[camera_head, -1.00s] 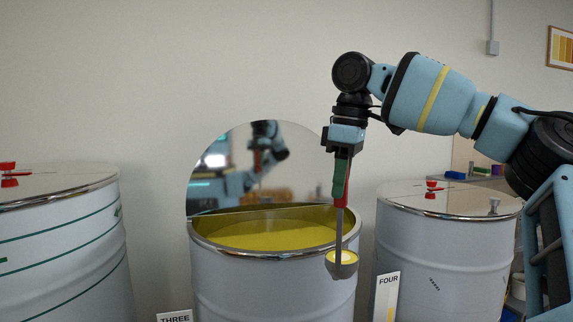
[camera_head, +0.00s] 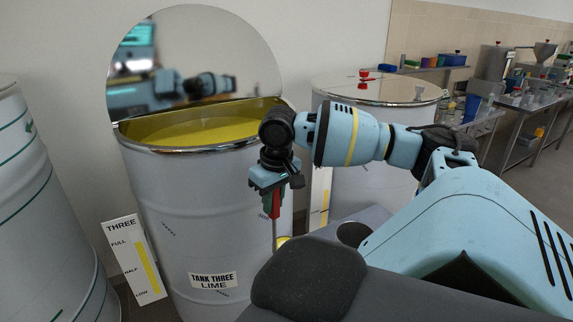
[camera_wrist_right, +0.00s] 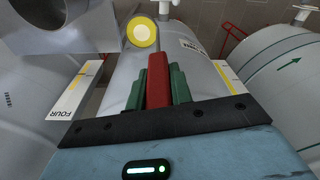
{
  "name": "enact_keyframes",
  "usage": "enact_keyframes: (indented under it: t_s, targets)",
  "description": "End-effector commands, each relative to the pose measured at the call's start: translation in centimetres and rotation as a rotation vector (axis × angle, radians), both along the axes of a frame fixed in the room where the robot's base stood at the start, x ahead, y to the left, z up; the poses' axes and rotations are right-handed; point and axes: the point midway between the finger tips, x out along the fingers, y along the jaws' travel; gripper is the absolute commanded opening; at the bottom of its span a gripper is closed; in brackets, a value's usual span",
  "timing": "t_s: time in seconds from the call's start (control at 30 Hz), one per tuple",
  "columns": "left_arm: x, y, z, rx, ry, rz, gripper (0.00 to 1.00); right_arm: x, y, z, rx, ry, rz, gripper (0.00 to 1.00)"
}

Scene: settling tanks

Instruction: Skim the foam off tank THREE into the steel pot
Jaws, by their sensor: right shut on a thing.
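Tank THREE (camera_head: 185,215) stands at centre left with its round mirror-like lid (camera_head: 195,55) raised behind it. Yellow-green liquid (camera_head: 200,128) shows inside; I cannot make out foam on it. My right gripper (camera_head: 270,192) is shut on the red handle of a ladle (camera_head: 275,206), in front of tank THREE's right side and below its rim. The ladle hangs upright, its bowl mostly hidden behind my body. In the right wrist view the bowl (camera_wrist_right: 143,33) holds yellow stuff. A grey metal vessel (camera_wrist_right: 80,15) is partly visible there; I cannot tell if it is the steel pot.
Tank FOUR (camera_head: 385,155) stands to the right with its lid closed. Another tank (camera_head: 35,200) stands at the left edge. The THREE level board (camera_head: 133,258) leans by tank THREE. Benches with equipment (camera_head: 530,105) stand at the far right.

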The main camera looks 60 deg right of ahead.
Motion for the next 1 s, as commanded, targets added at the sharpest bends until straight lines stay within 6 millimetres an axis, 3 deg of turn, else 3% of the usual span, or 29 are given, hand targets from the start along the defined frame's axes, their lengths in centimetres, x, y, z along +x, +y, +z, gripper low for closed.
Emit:
enact_keyframes:
  t_s: [0.2,0.4,0.6,0.8,1.0]
  targets:
    - [-0.1,0.1,-0.1,0.001,0.003,0.001,0.00,2.6,7.4,-4.3,0.008,-0.006,0.003,0.00]
    - [-0.2,0.1,-0.3,0.003,0.007,0.001,0.00,5.1,15.6,-5.8,0.005,-0.009,0.034,0.00]
    - [-0.3,0.2,-0.4,0.004,0.008,0.000,0.00,7.0,24.9,-5.5,0.001,-0.008,0.101,0.00]
    - [-0.4,0.3,-0.5,0.008,0.010,-0.003,0.00,7.2,34.3,-4.1,-0.002,-0.007,0.182,0.00]
    - [-0.4,0.4,-0.5,0.011,0.011,-0.005,0.00,6.4,40.5,-2.8,-0.003,-0.003,0.240,0.00]
